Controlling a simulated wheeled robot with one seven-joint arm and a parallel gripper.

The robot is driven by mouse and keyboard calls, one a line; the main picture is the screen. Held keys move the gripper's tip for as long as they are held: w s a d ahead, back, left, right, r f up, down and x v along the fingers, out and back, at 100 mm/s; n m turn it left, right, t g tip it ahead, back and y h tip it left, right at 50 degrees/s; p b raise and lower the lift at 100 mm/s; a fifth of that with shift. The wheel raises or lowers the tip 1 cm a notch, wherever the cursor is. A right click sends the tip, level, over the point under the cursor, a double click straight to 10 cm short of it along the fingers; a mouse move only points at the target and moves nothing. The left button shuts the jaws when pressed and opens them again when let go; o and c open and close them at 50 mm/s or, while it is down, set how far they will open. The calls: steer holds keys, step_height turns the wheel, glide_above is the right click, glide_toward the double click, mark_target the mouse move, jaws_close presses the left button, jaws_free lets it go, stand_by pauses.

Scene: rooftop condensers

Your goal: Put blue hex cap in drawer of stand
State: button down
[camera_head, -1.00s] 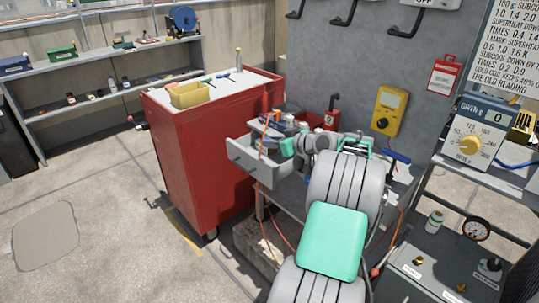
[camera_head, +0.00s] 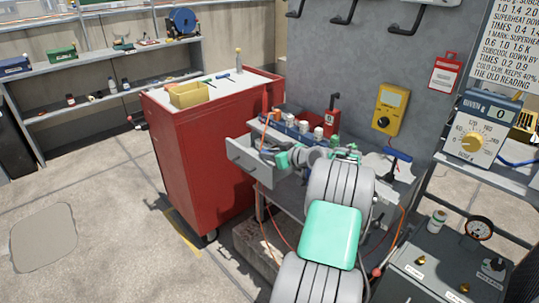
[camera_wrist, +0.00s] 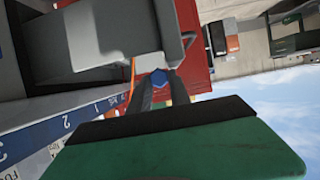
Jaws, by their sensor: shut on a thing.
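The blue hex cap (camera_wrist: 158,77) is between the fingertips of my gripper (camera_wrist: 157,88) in the wrist view; the gripper is shut on it. In the head view my gripper (camera_head: 268,154) is over the right part of the open drawer (camera_head: 248,167), at the left end of the grey stand (camera_head: 283,195). The cap is too small to make out there. In the wrist view the drawer (camera_wrist: 110,35) is just beyond the fingertips. I cannot tell whether the cap is inside the drawer's rim. My wrist and arm hide part of the stand top.
A red tool cabinet (camera_head: 190,150) stands close left of the drawer. Several small bottles and a red bottle (camera_head: 331,112) stand at the back of the stand. A blue-handled tool (camera_head: 398,160) is at its right. An orange hose (camera_head: 268,130) hangs near the drawer.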

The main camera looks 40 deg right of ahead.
steer(key=c, duration=1.2)
jaws_free()
steer(key=shift+f, duration=0.3)
steer(key=shift+a+r+p, duration=0.1)
steer(key=shift+r+p, duration=0.75)
steer(key=shift+p, duration=0.05)
steer(key=v, duration=1.2)
steer(key=w+a+f+g+y, duration=0.1)
steer(key=w+a+g, duration=0.2)
steer(key=a, duration=0.8)
steer(key=w+a+f+g+y, duration=0.1)
steer(key=w+a+g, duration=0.15)
steer(key=a, duration=0.95)
steer(key=s+a+f+g+h, duration=0.1)
steer(key=s+a+g, duration=0.1)
steer(key=s+a, duration=0.35)
steer(key=s+a+f+g, duration=0.1)
steer(key=s+a, duration=0.1)
steer(key=a, duration=0.6)
steer(key=s+a+f+g, duration=0.1)
steer(key=s+a, duration=0.1)
steer(key=s, duration=0.4)
steer(key=s+a+f+g+h, duration=0.1)
steer(key=s+a+f, duration=0.1)
steer(key=s, duration=0.4)
steer(key=shift+a+g, duration=0.35)
steer(key=shift+a, duration=0.3)
